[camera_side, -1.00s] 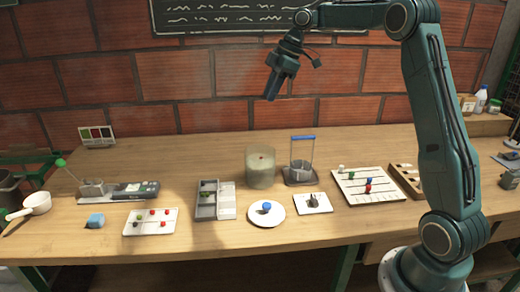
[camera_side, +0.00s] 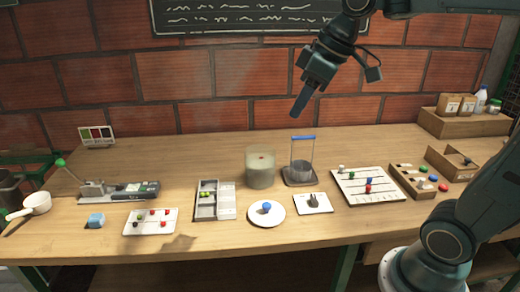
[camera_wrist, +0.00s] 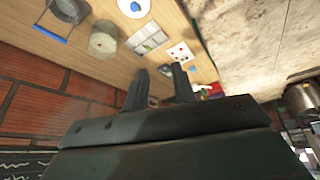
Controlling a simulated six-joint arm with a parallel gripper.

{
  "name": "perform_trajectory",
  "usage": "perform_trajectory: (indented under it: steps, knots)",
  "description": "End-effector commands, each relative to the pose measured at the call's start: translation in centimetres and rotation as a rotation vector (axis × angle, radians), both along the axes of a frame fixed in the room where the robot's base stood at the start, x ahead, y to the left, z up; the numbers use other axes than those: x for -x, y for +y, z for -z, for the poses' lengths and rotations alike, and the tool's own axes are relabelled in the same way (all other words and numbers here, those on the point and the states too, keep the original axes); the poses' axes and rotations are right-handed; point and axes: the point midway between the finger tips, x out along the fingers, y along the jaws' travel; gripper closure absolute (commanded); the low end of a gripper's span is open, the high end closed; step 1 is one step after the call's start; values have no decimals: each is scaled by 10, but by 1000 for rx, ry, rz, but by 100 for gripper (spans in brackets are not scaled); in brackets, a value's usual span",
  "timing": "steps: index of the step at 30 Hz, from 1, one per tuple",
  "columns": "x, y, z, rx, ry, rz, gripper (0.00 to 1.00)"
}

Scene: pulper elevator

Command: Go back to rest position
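My gripper (camera_side: 300,100) is in the air above the back of the wooden table (camera_side: 120,160), in front of the brick wall. In the wrist view my gripper (camera_wrist: 160,84) shows two dark fingers apart with nothing between them. The pulper elevator with its blue top bar (camera_side: 302,138) stands on the table below my gripper, next to a cloudy cylindrical container (camera_side: 260,170). Both also show at the upper left of the wrist view. Nothing touches my gripper.
Wooden boxes (camera_side: 458,127) are at the right. The air around my gripper is clear.

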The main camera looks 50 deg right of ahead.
Motion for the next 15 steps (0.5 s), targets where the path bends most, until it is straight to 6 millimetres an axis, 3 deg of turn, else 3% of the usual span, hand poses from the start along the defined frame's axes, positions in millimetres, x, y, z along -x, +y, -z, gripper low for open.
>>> perform_trajectory:
  steps: [6, 15]
  knots:
    - [53, 11, 15, -12, -17, 117, 74]
    - [115, 10, 49, -29, -42, 273, 74]
